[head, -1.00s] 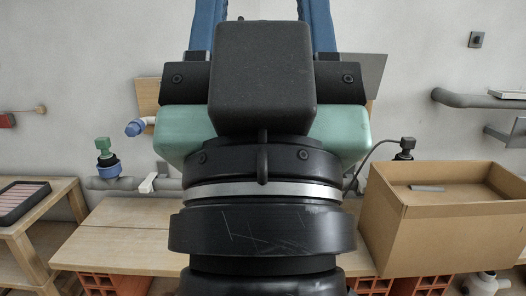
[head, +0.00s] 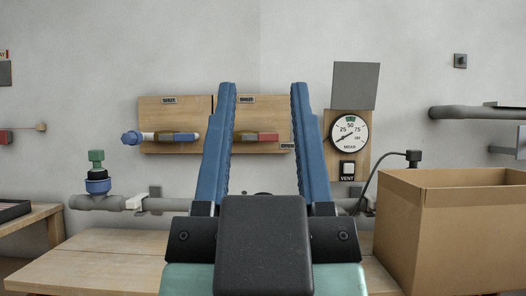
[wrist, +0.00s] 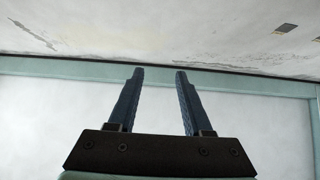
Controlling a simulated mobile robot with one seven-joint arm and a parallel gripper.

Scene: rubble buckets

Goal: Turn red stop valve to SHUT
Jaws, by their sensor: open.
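The red lever (head: 268,137) of a valve with a brass-coloured body (head: 245,136) lies horizontal on the right wooden board (head: 262,110) on the wall. One small SHUT plate (head: 248,100) is above it and another small plate (head: 287,146) is at its lower right. My gripper (head: 263,90) is open, with its two blue fingers pointing up and apart. In the head view the lever shows between the fingers, which cover parts of the board. How far they stand from the wall I cannot tell. The wrist view shows the empty fingers (wrist: 160,75) but no valve.
A similar valve with a blue lever (head: 186,137) is left of the red one. A gauge (head: 349,131) and VENT switch (head: 347,170) are right of the fingers. A cardboard box (head: 455,235) stands at the right on the wooden bench (head: 105,262). A grey pipe (head: 100,202) crosses behind.

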